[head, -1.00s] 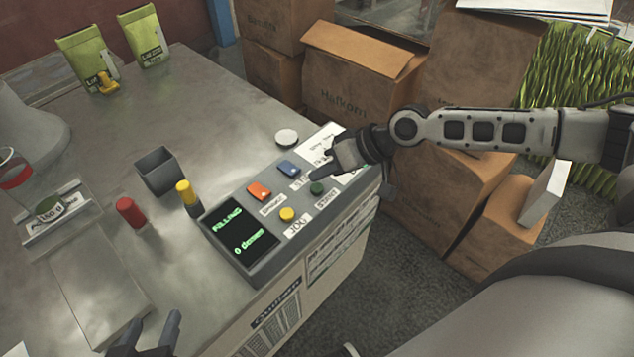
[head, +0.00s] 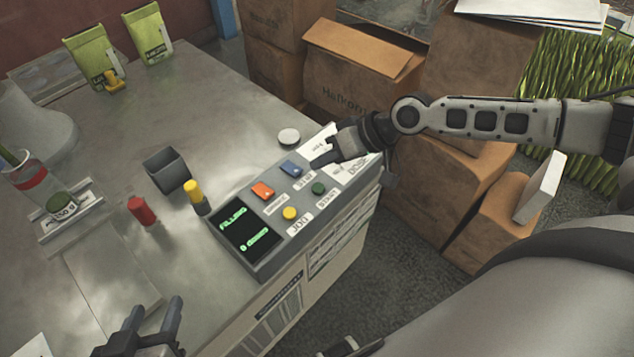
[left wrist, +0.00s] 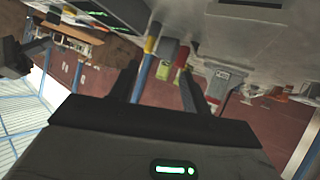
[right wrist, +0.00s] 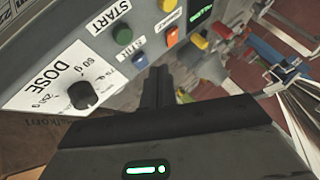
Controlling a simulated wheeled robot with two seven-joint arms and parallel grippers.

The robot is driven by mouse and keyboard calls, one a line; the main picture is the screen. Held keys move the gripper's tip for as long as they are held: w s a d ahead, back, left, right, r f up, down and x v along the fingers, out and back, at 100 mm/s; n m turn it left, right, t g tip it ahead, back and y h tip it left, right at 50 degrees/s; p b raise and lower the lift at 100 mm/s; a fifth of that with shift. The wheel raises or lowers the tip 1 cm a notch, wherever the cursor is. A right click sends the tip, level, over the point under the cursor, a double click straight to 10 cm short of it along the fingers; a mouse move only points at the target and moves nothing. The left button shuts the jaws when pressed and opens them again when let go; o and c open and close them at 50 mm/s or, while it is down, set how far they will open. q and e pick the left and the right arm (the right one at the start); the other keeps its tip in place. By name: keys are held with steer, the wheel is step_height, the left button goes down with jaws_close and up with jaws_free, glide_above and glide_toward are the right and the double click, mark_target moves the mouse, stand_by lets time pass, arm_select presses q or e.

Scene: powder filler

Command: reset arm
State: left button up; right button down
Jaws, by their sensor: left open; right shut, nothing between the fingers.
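My right gripper (head: 318,163) is shut and empty above the far right part of the control panel (head: 238,270), close to the blue button (head: 290,169). In the right wrist view its shut fingers (right wrist: 158,72) are below the blue (right wrist: 140,62) and orange (right wrist: 172,37) buttons, apart from the dose knob (right wrist: 82,95). Whether they touch the panel is not clear. My left gripper (head: 155,308) is open and empty at the table's near edge. In the left wrist view its two fingers (left wrist: 160,75) stand apart. The panel screen (head: 238,230) reads "FILLING".
The metal table (head: 230,125) holds a dark square cup (head: 166,170), a red-capped piece (head: 141,210), a yellow-capped piece (head: 194,191) and green bags (head: 148,33) at the back. Cardboard boxes (head: 355,85) stand behind and right of the panel. Bare floor lies at front right.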

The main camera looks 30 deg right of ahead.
steer(key=shift+a, duration=0.1)
